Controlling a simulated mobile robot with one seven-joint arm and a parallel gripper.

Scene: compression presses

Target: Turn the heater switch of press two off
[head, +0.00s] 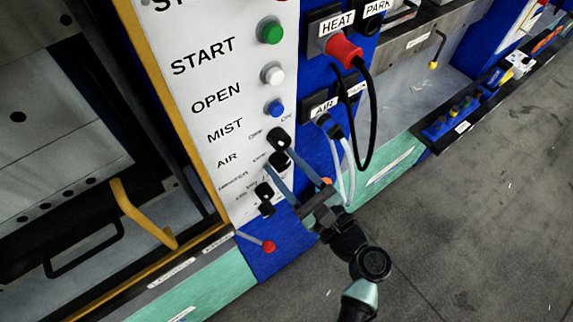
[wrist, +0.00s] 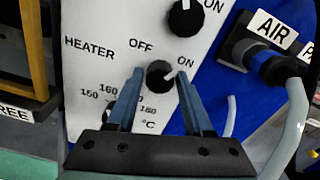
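The heater switch (wrist: 160,74) is a round black knob on the white panel in the wrist view, between the printed words OFF and ON, with HEATER to its left. A small light mark on its right side appears to face ON. In the head view the heater switch (head: 279,161) is partly covered by my fingers. My gripper (wrist: 161,72) is open, one finger on each side of the knob; whether either finger touches it I cannot tell. In the head view my gripper (head: 280,158) reaches the panel from the lower right. No press number is visible.
The AIR knob (wrist: 186,17) sits close above. A temperature dial (head: 265,194) is below, mostly hidden in the wrist view. A plugged air hose (wrist: 292,120) and red HEAT plug (head: 344,50) with black cable are to the right. A red-tipped lever (head: 268,246) projects low.

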